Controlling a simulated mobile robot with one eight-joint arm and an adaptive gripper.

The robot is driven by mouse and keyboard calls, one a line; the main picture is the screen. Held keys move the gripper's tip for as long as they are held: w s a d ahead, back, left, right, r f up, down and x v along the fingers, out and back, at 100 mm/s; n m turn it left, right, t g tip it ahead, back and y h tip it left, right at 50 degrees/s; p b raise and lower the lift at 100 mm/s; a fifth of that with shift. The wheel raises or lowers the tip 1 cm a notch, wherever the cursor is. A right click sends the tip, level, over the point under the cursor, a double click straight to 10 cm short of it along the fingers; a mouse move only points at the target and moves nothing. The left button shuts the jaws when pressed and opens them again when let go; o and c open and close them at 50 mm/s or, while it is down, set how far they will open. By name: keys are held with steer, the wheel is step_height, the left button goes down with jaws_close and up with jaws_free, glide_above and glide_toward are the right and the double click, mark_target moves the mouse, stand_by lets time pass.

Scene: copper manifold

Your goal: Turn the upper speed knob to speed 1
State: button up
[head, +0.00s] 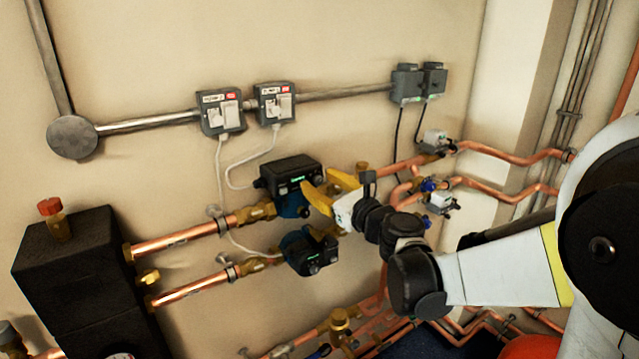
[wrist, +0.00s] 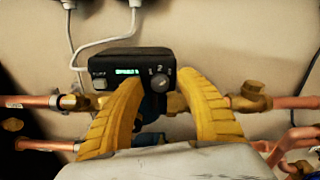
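The upper pump has a black control box (head: 291,173) with a green-lit display, and a blue body below. In the wrist view its front (wrist: 120,64) faces me. The grey round speed knob (wrist: 159,80) is on its right half, with small marks around its top; where its pointer stands is too small to tell. My gripper (wrist: 160,84) is open and empty, its yellow fingers on either side of the knob in the picture. In the head view my gripper (head: 320,187) is close in front of the box's right side; whether it touches the knob cannot be told.
A second, lower pump (head: 310,250) is just below. Copper pipes (head: 180,237) run left to a black block (head: 75,265), and others run right. Two switch boxes (head: 220,110) hang on the wall above, with white cables looping down close to the pumps.

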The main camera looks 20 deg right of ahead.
jaws_close()
steer(key=shift+n, duration=0.4)
steer(key=n, duration=0.3)
steer(key=shift+n, duration=0.4)
steer(key=n, duration=0.4)
steer(key=shift+p, duration=0.3)
steer(key=n, duration=0.9)
steer(key=shift+n, duration=0.3)
